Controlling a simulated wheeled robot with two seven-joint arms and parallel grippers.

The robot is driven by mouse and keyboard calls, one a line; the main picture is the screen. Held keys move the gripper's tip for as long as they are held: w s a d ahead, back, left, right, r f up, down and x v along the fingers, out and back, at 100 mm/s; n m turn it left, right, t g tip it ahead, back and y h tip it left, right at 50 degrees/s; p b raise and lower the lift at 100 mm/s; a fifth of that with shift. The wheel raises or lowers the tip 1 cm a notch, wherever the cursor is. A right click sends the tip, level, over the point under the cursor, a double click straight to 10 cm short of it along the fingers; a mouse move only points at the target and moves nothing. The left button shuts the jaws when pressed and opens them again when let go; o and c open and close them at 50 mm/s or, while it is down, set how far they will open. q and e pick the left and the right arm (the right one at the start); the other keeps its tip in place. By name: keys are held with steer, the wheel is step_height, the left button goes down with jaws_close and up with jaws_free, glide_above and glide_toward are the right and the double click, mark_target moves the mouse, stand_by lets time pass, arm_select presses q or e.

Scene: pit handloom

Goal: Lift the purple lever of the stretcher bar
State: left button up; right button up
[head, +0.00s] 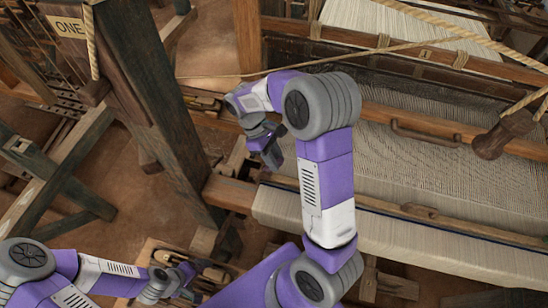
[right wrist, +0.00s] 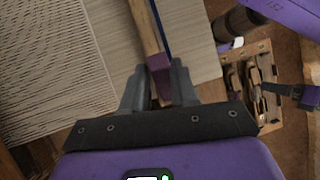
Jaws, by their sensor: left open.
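In the head view, the right gripper (head: 268,146) points down by the left end of the cloth, and my arm covers part of the bar (head: 430,214). My left gripper (head: 186,277) is open and low at the lower left, apart from the bar.
A wooden tool box (head: 150,249) lies below, near the left gripper; it also shows in the right wrist view (right wrist: 263,46). A thick loom post (head: 150,85) stands left of the right arm. Cream cloth (head: 450,255) and warp threads fill the right side.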

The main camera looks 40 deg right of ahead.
steer(key=shift+o, duration=1.4)
steer(key=shift+r, duration=0.1)
steer(key=v, duration=0.7)
steer(key=shift+r, duration=0.2)
steer(key=shift+w, duration=0.1)
